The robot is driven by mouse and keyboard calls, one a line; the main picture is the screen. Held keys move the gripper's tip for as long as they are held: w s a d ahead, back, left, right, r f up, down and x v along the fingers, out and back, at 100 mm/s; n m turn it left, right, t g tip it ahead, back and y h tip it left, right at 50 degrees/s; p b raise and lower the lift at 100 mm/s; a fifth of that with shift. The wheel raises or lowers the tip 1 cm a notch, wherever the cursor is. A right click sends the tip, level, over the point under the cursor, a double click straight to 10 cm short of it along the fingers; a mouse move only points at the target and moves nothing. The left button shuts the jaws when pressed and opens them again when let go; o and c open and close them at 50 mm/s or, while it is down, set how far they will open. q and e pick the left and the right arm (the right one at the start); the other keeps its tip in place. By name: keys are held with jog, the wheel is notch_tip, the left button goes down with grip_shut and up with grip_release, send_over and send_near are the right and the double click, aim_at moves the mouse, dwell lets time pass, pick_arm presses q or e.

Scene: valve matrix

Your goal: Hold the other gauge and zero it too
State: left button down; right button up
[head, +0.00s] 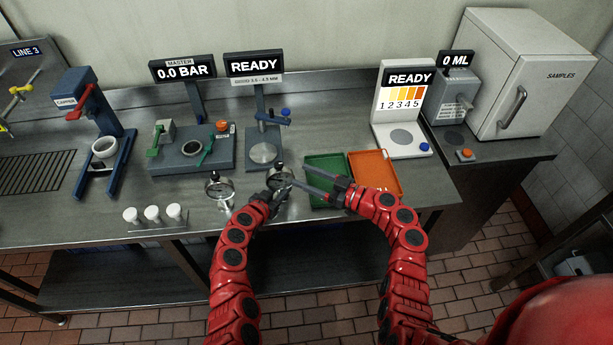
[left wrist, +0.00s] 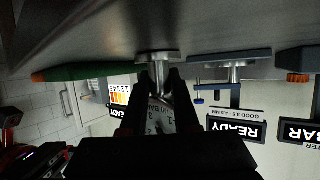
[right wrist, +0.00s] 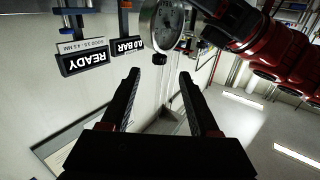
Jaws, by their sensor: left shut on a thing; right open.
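Two round dial gauges stand near the bench's front edge. The left one (head: 218,187) is free on its round base. My left gripper (head: 270,193) is shut on the right-hand gauge (head: 279,177). In the left wrist view that gauge (left wrist: 159,116) sits between the fingers (left wrist: 160,78), partly hidden by them, with its round foot beyond.
A green tray (head: 322,162) and an orange tray (head: 388,160) lie right of the gauges. Behind stand the master station reading 0.0 BAR (head: 184,70) and a READY stand (head: 254,65). Several white cylinders (head: 152,213) stand at the front left. A scale pad (head: 401,137) is at back right.

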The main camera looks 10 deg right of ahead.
dwell(0.7)
pick_arm(q)
jog(key=c, duration=0.6)
grip_release()
jog(key=v, duration=1.2)
jog(key=shift+r, duration=0.1)
